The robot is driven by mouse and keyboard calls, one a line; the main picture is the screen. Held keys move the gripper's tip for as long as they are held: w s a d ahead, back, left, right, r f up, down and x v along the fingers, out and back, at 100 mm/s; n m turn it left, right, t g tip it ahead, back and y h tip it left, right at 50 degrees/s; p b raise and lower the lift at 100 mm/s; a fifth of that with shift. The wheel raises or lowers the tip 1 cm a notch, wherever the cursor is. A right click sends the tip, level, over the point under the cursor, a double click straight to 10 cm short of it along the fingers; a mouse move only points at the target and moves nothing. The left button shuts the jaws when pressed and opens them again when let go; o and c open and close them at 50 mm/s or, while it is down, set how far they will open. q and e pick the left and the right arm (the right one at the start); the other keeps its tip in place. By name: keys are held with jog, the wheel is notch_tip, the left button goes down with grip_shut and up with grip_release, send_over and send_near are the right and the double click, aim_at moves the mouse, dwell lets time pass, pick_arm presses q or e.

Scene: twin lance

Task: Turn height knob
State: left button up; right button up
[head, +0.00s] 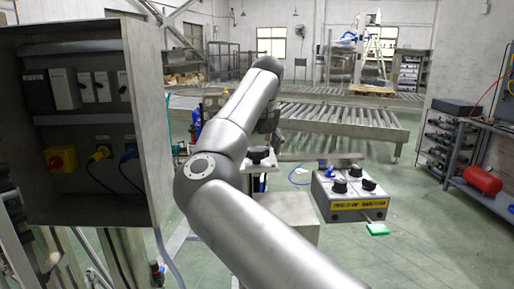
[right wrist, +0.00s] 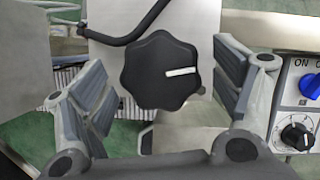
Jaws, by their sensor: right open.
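The black lobed height knob (right wrist: 160,72) has a white pointer line aimed to the right and sits on a grey plate in the right wrist view. A black knob, apparently the same one, shows in the head view (head: 260,155) beyond my right arm. My right gripper (right wrist: 160,92) is open, with one finger pair left of the knob and the other right of it. I see gaps on both sides and no clear contact. In the head view my right gripper (head: 268,122) is mostly hidden behind my arm. My left gripper is not in view.
A control box (head: 346,212) with black knobs, a blue switch and a yellow label stands right of the knob. An open electrical cabinet (head: 160,125) is close on the left. A curved black rod (right wrist: 125,32) passes above and left of the knob. Roller conveyors (head: 340,117) lie behind.

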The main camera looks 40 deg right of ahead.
jog(key=v, duration=1.2)
